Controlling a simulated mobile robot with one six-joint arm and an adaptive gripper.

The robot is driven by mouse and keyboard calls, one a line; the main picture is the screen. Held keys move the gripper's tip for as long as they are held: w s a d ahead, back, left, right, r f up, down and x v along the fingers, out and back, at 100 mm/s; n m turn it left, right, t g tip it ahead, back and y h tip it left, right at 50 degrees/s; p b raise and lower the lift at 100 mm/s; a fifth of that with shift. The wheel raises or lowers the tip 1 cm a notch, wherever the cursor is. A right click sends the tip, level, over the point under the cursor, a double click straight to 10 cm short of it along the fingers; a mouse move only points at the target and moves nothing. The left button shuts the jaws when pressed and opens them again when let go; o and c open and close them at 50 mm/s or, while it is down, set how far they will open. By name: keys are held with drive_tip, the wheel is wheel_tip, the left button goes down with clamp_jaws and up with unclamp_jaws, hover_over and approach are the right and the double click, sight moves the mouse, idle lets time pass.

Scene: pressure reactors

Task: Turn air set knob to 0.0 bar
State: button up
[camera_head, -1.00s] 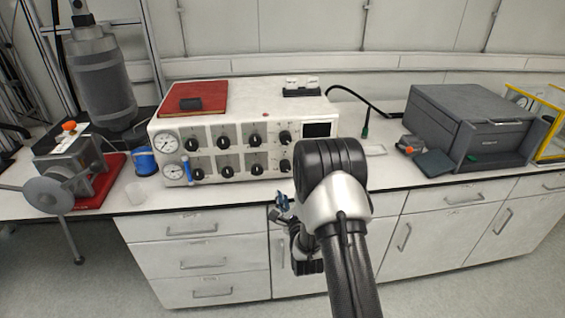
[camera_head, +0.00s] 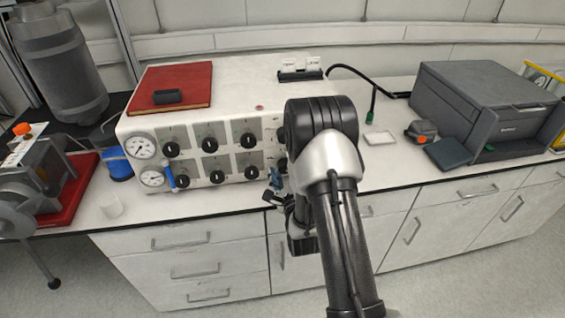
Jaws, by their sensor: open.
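The white control box (camera_head: 222,88) stands on the bench with two rows of black knobs on its front. An upper-row knob (camera_head: 209,145) and a lower-row knob (camera_head: 217,177) show clearly; I cannot read which one is the air set knob. Two round gauges, an upper one (camera_head: 140,146) and a lower one (camera_head: 152,179), sit at the panel's left end; their readings are too small to tell. My gripper (camera_head: 272,188) is small in view, open and empty, in front of the panel's lower right. My arm hides the panel's right end.
A blue-handled valve (camera_head: 168,176) sticks out beside the lower gauge. A red book (camera_head: 172,88) lies on the box. A grey printer-like box (camera_head: 487,105) stands right.

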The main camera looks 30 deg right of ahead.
drive_tip(key=shift+c, duration=0.6)
drive_tip(key=c, duration=1)
